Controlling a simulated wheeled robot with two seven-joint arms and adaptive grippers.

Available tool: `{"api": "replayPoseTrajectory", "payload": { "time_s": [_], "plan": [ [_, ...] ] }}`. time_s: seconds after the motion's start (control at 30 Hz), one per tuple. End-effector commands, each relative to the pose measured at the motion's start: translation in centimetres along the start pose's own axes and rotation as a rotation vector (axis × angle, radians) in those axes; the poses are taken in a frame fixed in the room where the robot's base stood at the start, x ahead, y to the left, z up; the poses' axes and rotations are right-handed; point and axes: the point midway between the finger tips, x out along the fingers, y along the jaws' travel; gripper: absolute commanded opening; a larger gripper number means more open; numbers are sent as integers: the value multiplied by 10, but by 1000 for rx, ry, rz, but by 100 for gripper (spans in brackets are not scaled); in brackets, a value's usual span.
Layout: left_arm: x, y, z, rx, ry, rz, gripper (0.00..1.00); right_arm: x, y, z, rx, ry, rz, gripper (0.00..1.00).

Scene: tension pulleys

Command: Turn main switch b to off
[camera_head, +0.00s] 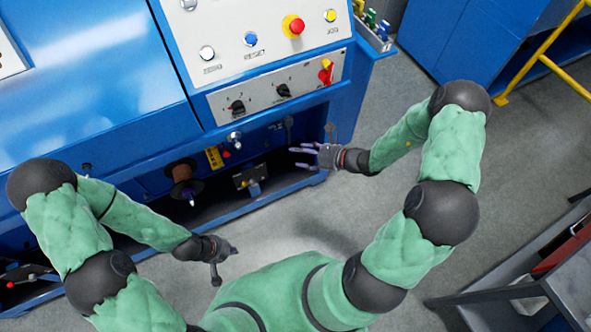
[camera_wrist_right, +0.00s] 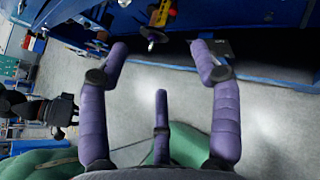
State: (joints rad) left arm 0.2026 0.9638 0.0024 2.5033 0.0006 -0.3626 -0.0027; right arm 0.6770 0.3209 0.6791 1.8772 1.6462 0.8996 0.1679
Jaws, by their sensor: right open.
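A grey switch strip (camera_head: 283,86) on the blue machine carries two black rotary knobs, a left one (camera_head: 237,107) and a right one (camera_head: 284,90). A red handle on a yellow base (camera_head: 326,72) sits at its right end. The labels are too small to read, so I cannot tell which is main switch b. My right gripper (camera_head: 297,156) is open and empty, below the strip and apart from it; its spread purple fingers also show in the right wrist view (camera_wrist_right: 160,55). My left gripper (camera_head: 226,264) hangs low at left, away from the switches; its jaw state is unclear.
An upper panel (camera_head: 250,38) holds a red emergency button (camera_head: 293,26) and several other buttons. Below the strip is a recess with a brown spool (camera_head: 182,173) and small fittings. A yellow rail (camera_head: 545,50) and a grey cart (camera_head: 520,270) stand at right. Grey floor between is clear.

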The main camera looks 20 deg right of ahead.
Motion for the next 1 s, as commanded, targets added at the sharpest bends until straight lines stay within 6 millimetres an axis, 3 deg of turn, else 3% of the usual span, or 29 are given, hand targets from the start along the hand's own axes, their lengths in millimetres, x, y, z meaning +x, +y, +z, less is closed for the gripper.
{"api": "replayPoseTrajectory", "payload": {
  "time_s": [0.2,0.4,1.0],
  "plan": [
    [1,0,0,0,0,0,0,9,29,-19,-59,80,98,64],
    [1,0,0,0,0,0,0,11,44,-30,-98,125,154,64],
    [4,-2,0,0,0,0,0,7,43,-27,-104,108,137,65]
  ]
}}
